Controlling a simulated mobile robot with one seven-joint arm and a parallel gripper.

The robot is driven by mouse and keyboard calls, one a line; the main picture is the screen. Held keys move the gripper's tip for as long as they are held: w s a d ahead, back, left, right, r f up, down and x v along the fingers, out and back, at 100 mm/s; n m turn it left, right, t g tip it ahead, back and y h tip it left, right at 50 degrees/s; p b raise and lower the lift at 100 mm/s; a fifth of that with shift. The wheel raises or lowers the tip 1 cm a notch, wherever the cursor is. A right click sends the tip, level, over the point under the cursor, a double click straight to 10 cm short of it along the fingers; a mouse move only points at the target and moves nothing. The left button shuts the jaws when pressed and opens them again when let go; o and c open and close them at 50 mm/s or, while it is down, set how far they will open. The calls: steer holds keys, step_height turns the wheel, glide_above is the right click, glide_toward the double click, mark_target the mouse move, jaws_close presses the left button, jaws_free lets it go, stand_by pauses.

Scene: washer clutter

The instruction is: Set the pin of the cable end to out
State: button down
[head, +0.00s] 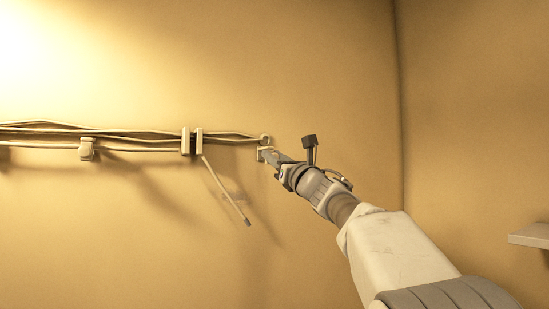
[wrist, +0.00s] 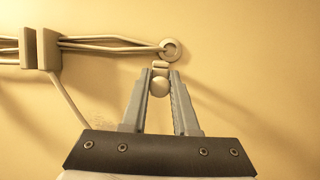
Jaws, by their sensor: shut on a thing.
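The cable end (head: 264,139) is a round, ring-like fitting on the wall where the cables finish. It also shows at the top of the wrist view (wrist: 171,49). Just below it is a small pale pin with a rounded knob (wrist: 160,87). My gripper (head: 270,157) reaches the wall there from the lower right. In the wrist view its two fingers (wrist: 160,82) stand on either side of the knob and are shut on it. The pin's far part is hard to make out, so I cannot tell how far it stands out.
Several cables (head: 105,131) run along the wall to the left, through a double clamp (head: 191,141) and a small clip (head: 87,149). One loose cable (head: 224,188) hangs down at a slant. A shelf edge (head: 530,235) juts in at far right.

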stand_by(0.3)
steer(key=s+d+b, duration=0.2)
steer(key=b, duration=0.1)
steer(key=shift+s, duration=0.4)
steer(key=c, duration=1)
jaws_free()
steer(key=shift+c, duration=0.2)
steer(key=o, duration=0.4)
steer(key=shift+s, duration=0.15)
steer(key=shift+c, duration=0.2)
